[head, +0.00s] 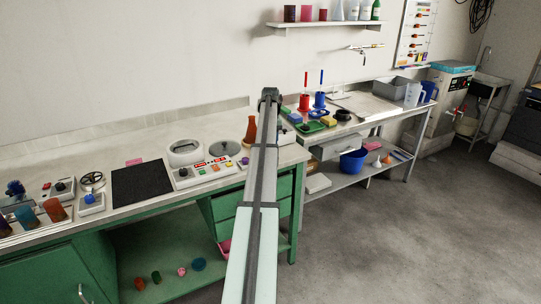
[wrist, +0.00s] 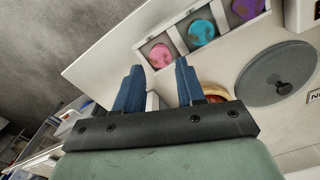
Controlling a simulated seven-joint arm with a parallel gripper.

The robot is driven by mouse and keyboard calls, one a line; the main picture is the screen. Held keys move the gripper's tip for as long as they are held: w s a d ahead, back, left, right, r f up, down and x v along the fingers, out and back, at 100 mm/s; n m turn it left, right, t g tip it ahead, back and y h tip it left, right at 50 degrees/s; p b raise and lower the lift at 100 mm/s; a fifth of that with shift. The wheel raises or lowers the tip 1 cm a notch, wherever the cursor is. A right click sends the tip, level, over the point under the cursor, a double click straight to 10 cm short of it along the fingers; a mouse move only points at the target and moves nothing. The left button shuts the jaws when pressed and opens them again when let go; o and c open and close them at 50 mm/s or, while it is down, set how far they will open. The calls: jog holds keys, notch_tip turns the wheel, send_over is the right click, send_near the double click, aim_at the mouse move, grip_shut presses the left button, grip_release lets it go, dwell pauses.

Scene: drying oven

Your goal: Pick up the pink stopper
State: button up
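A pink round piece, which looks like the pink stopper (wrist: 160,55), sits in a compartment of a pale holder in the wrist view. A teal piece (wrist: 202,32) and a purple piece (wrist: 246,8) sit in the same row, to its right. My gripper (wrist: 158,82) has its two blue fingers spread apart with nothing between them. The pink piece lies just beyond the fingertips, apart from them. In the head view my arm covers the fingers, and the small coloured pieces on the counter (head: 229,165) are hard to tell apart.
An orange flask (head: 250,130) stands close beside my arm; part of an orange thing (wrist: 215,92) shows under my gripper. A grey round plate (wrist: 277,75) lies to the right. A white balance (head: 185,152) and a black mat (head: 143,185) are further left on the counter.

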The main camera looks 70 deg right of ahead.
jog(key=f, duration=0.5)
jog(key=shift+d, duration=0.2)
jog(key=shift+r, duration=0.1)
jog(key=c, duration=0.7)
